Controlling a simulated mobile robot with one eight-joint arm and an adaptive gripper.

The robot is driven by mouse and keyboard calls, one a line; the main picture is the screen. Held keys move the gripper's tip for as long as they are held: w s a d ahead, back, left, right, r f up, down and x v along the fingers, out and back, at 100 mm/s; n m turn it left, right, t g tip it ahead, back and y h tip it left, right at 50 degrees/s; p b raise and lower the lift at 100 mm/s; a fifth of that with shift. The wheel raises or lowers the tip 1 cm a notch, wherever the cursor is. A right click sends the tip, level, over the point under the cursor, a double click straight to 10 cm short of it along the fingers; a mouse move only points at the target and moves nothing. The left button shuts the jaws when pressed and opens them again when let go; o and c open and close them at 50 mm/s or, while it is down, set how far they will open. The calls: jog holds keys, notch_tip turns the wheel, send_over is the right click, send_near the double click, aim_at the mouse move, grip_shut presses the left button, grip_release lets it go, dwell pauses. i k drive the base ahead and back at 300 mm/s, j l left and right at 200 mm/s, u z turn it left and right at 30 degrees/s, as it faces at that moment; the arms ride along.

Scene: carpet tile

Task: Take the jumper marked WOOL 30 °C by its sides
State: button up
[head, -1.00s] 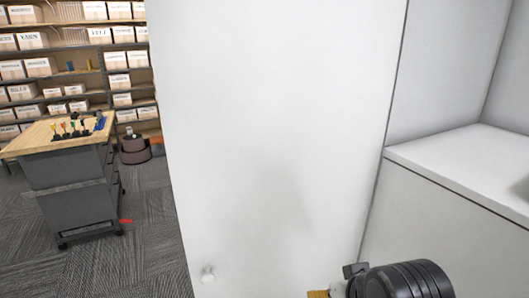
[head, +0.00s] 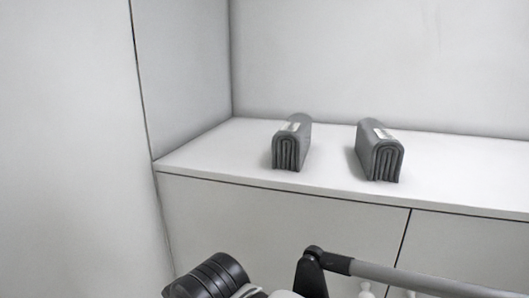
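Two grey folded jumpers stand apart on a white shelf (head: 225,160). The left jumper (head: 292,140) and the right jumper (head: 379,150) both show rounded folds on the front end and a small pale label on top. The lettering is too small to read, so I cannot tell which is marked WOOL 30 °C. Black and grey parts of my arm show along the bottom edge, below and in front of the shelf. My gripper's fingers are not in view, and nothing of mine touches either jumper.
A tall white panel (head: 70,150) stands at the left, and a white wall (head: 380,60) closes the back of the shelf. White cabinet fronts (head: 290,215) lie below the shelf edge. The shelf is bare between the jumpers and to the right.

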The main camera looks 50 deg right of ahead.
aim_at(380, 154)
jog(key=k+z, duration=0.15)
jog(key=z, duration=0.3)
jog(key=k+z, duration=0.2)
jog(key=z, duration=0.2)
jog(key=k+z, duration=0.2)
jog(key=z, duration=0.25)
jog(key=k+l+z, duration=0.15)
jog(key=z, duration=0.3)
